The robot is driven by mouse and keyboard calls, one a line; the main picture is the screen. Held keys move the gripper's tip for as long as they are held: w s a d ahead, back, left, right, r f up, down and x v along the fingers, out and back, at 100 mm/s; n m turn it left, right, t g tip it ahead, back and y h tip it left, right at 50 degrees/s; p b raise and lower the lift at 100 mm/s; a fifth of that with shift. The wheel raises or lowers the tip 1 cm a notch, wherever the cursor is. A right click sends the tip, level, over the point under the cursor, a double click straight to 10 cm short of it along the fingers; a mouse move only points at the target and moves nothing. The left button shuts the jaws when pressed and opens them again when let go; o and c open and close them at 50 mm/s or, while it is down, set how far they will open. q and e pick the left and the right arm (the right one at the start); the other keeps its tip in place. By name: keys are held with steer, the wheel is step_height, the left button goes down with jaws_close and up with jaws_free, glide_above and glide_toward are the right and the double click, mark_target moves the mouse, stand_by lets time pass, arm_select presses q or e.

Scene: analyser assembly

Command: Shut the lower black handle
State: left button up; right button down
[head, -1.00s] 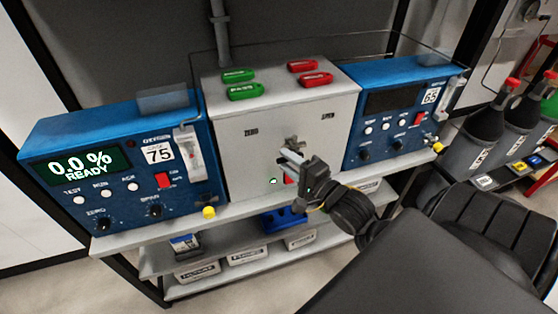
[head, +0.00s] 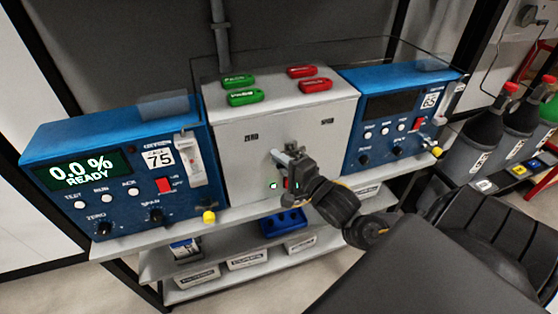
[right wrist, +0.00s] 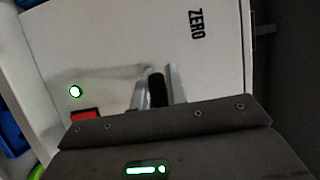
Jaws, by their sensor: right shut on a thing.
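The grey-white box (head: 238,150) stands in the middle of the shelf, with ZERO and another label on its front. My right gripper (head: 281,158) is at the lower middle of that front. In the right wrist view its two metal fingers (right wrist: 157,92) are closed around a short black handle (right wrist: 157,88), close to the panel. In the head view the gripper hides the handle. A lit green lamp (head: 273,184) and a red switch (right wrist: 85,115) are beside the gripper. My left gripper is not in view.
Blue analysers stand left (head: 60,195) and right (head: 380,150) of the box; the left one reads 0.0 % READY. Green tags (head: 245,97) and red tags (head: 315,86) lie on top. Dark bottles (head: 480,125) stand at right. A blue holder (head: 284,222) sits below.

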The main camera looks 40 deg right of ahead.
steer(key=s+d+f+n+g+h+p, duration=0.1)
steer(key=d+f+n+g+h+p, duration=0.3)
steer(key=n+p, duration=0.9)
steer(key=shift+s+d+f+g+h+p, duration=0.25)
steer(key=shift+g+h+p, duration=0.4)
steer(key=shift+p, duration=4.15)
steer(key=shift+n, duration=0.3)
steer(key=c, duration=1.4)
jaws_free()
steer(key=shift+f, duration=0.1)
